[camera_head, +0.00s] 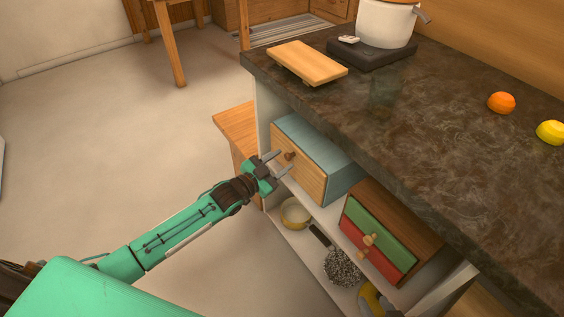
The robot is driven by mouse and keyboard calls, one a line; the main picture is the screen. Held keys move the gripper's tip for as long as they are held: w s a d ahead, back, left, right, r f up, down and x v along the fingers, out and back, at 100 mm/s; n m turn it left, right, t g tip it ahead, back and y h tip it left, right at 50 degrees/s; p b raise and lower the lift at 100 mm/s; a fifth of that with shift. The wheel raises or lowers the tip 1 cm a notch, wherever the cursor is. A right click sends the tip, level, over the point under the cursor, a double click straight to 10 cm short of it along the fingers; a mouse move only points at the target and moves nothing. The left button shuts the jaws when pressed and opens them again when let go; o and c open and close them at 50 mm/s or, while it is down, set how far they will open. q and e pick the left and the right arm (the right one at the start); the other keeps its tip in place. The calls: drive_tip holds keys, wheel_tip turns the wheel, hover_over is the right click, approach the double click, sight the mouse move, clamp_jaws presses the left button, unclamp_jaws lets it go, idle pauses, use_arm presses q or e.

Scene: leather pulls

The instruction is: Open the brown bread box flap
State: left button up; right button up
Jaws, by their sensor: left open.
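A light-blue box (326,151) with a light-brown wooden front flap (300,172) stands on the shelf under the dark counter. The flap looks shut. A small brown knob (289,155) sticks out from its upper part. My left gripper (282,163) is open, just in front of the flap. Its two fingers point at the flap, one on either side of the knob's height, with the knob close to the tips. Whether they touch the knob or flap I cannot tell. My right gripper is not in view.
A brown box with green and red drawer fronts (370,235) stands to the right on the same shelf. A yellowish pan (295,213) and a speckled ball (342,267) are below. The dark counter (430,110) overhangs the shelf. The floor at left is clear.

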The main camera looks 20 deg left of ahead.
use_arm(q)
drive_tip(key=shift+w+d, duration=0.25)
drive_tip(key=shift+w, duration=0.2)
clamp_jaws()
drive_tip(key=shift+s+f, duration=0.1)
